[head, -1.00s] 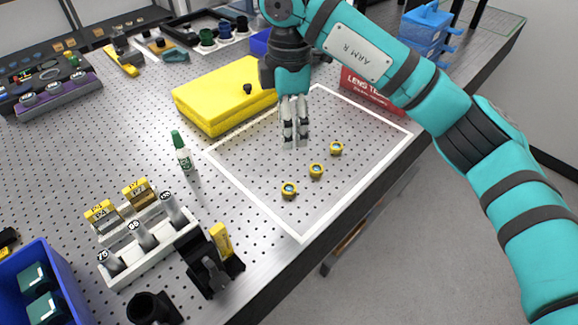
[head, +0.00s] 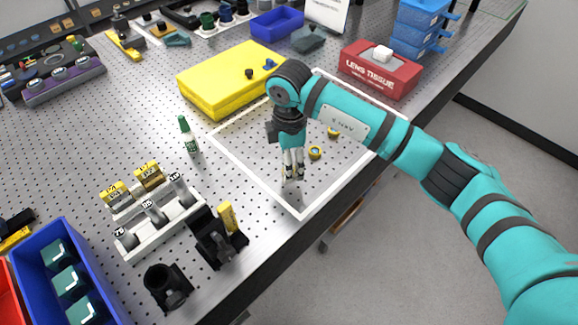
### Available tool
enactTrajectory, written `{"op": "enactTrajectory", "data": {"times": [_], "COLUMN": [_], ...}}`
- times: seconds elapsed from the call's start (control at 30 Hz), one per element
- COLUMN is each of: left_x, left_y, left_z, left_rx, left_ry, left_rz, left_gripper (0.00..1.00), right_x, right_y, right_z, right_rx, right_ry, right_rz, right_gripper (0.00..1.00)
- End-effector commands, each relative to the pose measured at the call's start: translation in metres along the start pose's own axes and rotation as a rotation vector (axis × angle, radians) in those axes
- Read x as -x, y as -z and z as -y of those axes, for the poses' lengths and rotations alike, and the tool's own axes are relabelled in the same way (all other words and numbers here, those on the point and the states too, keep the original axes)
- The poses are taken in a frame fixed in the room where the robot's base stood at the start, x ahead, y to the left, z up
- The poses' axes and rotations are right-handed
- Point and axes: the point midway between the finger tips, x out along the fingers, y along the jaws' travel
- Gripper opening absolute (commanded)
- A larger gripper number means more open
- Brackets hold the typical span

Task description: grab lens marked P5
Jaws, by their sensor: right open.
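Two small yellow-rimmed lenses lie flat on the perforated table inside a white outlined area: one in the middle (head: 315,152) and one farther back (head: 333,132). My right gripper (head: 290,176) points down, open, at the spot of the third, nearest lens. That lens is mostly hidden by the fingers; only a bit of yellow shows between them. I cannot tell whether the fingers touch it. No P5 marking is readable on any lens. My left gripper is out of view.
A white rack (head: 160,235) with yellow-tagged parts and a black mount (head: 217,240) stand at front left. The table edge is close on the right.

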Motion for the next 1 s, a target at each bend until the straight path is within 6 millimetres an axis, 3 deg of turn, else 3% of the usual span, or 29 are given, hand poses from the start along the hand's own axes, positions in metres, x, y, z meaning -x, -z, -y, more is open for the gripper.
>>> {"op": "enactTrajectory", "data": {"times": [0.2, 0.4, 0.8, 1.0], "left_x": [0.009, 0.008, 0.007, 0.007], "left_y": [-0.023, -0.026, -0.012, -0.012], "left_z": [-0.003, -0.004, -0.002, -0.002], "left_rx": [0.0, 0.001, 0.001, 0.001], "left_ry": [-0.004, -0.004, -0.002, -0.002], "left_rz": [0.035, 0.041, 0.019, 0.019], "left_gripper": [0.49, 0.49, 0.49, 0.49], "right_x": [-0.02, -0.021, -0.021, -0.021], "right_y": [0.0, 0.0, 0.0, 0.0], "right_z": [0.0, 0.0, 0.0, 0.0], "right_rx": [0.001, 0.001, 0.001, 0.001], "right_ry": [0.0, -0.001, -0.001, -0.001], "right_rz": [0.0, 0.0, -0.001, -0.001], "right_gripper": [0.59, 0.59, 0.08, 0.07]}}
